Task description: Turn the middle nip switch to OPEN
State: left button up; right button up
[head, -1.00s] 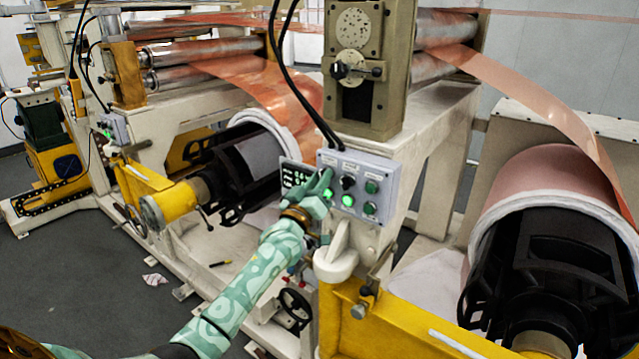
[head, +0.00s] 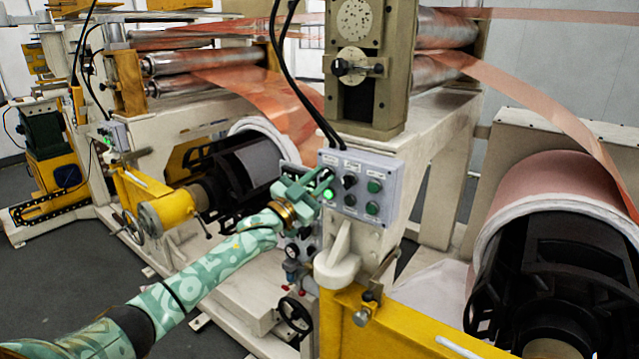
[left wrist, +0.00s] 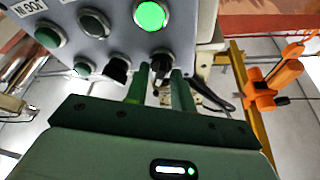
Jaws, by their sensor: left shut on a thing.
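The grey control panel (head: 360,168) carries two rows of round buttons and black rotary switches. My left gripper (head: 326,176) is at the upper left of this panel. In the left wrist view, the two green fingers of the gripper (left wrist: 160,88) are shut on a black switch (left wrist: 160,66), the end one of its row. A second black switch (head: 349,182) sits free beside it and also shows in the left wrist view (left wrist: 118,68). The labels are too small to read, and the held switch's setting is hidden. My right gripper is not in view.
A lit green button (head: 328,195) sits just below the gripper, with unlit green buttons (head: 374,186) on the right. Black cables (head: 318,118) hang above the panel. A yellow beam (head: 400,325) lies below, and a copper roll (head: 555,190) stands at right.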

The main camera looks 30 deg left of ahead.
pick_arm(q)
jog(key=shift+f+m+g+h, duration=0.1)
jog(key=shift+m+g+h, duration=0.2)
jog(key=shift+m, duration=0.5)
jog(key=o, duration=0.6)
jog(key=b+v, duration=0.2)
jog(key=v, duration=1.4)
jog(key=shift+s+a+b, duration=0.15)
jog(key=shift+b, duration=0.2)
